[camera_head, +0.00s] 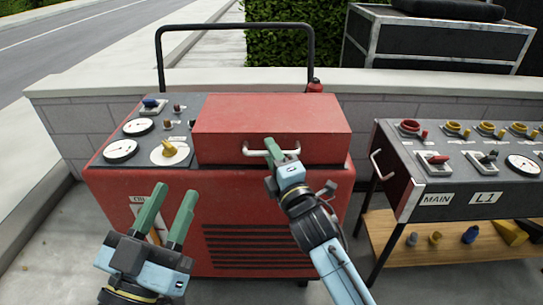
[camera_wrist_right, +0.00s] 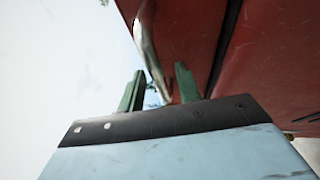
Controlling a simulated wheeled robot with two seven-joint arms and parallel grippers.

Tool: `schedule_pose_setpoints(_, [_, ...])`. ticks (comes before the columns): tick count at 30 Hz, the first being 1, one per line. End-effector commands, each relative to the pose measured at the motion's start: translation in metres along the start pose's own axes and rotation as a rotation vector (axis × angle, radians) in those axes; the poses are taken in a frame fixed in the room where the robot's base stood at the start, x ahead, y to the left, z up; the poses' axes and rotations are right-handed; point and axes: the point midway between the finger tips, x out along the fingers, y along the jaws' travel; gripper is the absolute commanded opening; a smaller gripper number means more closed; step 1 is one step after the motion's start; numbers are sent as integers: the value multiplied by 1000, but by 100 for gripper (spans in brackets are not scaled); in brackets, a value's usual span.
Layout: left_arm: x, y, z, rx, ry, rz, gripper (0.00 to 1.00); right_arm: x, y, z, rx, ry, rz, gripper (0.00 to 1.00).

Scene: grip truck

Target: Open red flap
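The red flap (camera_head: 270,118) is a box-shaped lid lying down on the right half of the red machine's top. Its pale metal handle (camera_head: 253,152) is on the front face. My right gripper (camera_head: 275,147) is at the handle, near its middle. In the right wrist view its two green fingers (camera_wrist_right: 160,85) stand apart, with the metal bar (camera_wrist_right: 152,55) reaching down between them; contact is unclear. The flap's red surface (camera_wrist_right: 185,30) fills the upper right there. My left gripper (camera_head: 168,212) is open and empty, in front of the machine's left side.
Gauges and knobs sit on the dark panel (camera_head: 150,130) left of the flap. A black push bar (camera_head: 235,27) rises behind. A second console (camera_head: 465,172) stands at the right above a wooden shelf (camera_head: 465,242). A low wall (camera_head: 75,90) runs behind the machine.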

Motion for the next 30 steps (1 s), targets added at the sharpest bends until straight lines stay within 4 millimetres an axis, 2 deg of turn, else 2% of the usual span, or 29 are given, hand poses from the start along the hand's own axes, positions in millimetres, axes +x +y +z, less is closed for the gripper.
schedule_pose_setpoints(6, [0, 2, -10, -4, 64, 4, 36, 7, 0, 0, 0, 0, 0, 34])
schedule_pose_setpoints(14, [0, 2, -11, -4, 67, 4, 36, 7, 0, 0, 0, -1, -1, 34])
schedule_pose_setpoints(22, [0, 2, -11, -4, 67, 4, 36, 7, 0, 0, 0, 0, 0, 0])
schedule_pose_setpoints(30, [0, 2, -11, -4, 67, 4, 36, 7, 0, 0, 0, 0, 0, 0])
